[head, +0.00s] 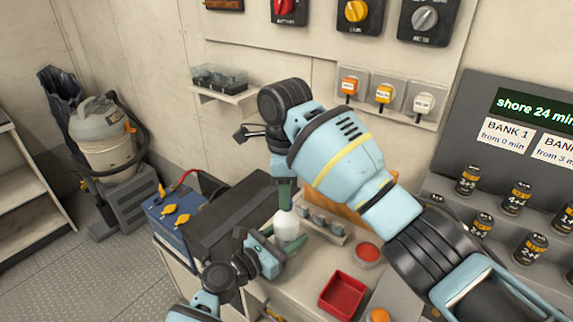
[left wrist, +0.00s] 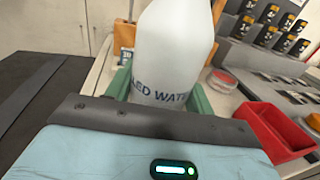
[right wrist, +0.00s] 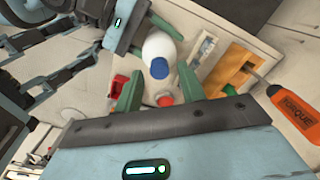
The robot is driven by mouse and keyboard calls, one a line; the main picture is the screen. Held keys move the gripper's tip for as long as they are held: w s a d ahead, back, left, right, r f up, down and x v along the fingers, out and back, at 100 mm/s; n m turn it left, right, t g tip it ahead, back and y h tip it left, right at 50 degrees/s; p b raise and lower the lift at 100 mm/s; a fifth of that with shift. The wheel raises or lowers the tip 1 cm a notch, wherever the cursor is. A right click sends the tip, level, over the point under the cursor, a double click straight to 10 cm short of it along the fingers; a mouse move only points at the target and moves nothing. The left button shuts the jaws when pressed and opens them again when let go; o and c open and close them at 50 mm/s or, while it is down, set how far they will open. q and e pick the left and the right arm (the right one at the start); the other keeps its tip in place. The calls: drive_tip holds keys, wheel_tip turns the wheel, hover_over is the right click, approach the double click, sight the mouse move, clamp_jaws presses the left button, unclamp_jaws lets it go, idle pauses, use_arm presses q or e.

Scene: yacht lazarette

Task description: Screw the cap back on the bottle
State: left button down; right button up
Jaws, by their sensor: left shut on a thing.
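The white bottle (head: 288,227) stands upright near the middle of the head view. The left wrist view shows its side (left wrist: 172,50) with the letters "LED WATER". My left gripper (head: 284,243) is shut on the bottle, one green finger on each side. The blue cap (right wrist: 158,69) shows at the bottle's top end (right wrist: 159,46) in the right wrist view; I cannot tell how firmly it sits. My right gripper (head: 286,198) points down over the bottle's top. Its green fingers (right wrist: 158,92) are apart, with gaps beside the cap.
A red tray (head: 342,295) and a red-topped round dish (head: 368,252) are on the counter to the right. A blue battery (head: 170,215) with yellow clamps is at left. An orange torque tool (right wrist: 293,112) shows in the right wrist view.

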drive_tip(key=n, duration=0.2)
drive_tip(key=r+n, duration=0.1)
drive_tip(key=n, duration=0.4)
drive_tip(key=r+n, duration=0.1)
drive_tip(key=n, duration=0.6)
drive_tip(key=shift+a+r+n, duration=0.1)
drive_tip(key=shift+r+n, duration=0.25)
drive_tip(key=shift+n, duration=0.05)
drive_tip(key=n, duration=0.4)
drive_tip(key=shift+r+n, duration=0.4)
drive_tip(key=n, duration=0.4)
drive_tip(key=shift+r+n, duration=0.4)
drive_tip(key=n, duration=0.4)
drive_tip(key=shift+r+n, duration=0.4)
drive_tip(key=n, duration=0.4)
drive_tip(key=shift+d+r+n, duration=0.2)
drive_tip(key=shift+r+n, duration=0.15)
drive_tip(key=shift+n, duration=0.05)
drive_tip(key=n, duration=0.4)
drive_tip(key=shift+r, duration=0.3)
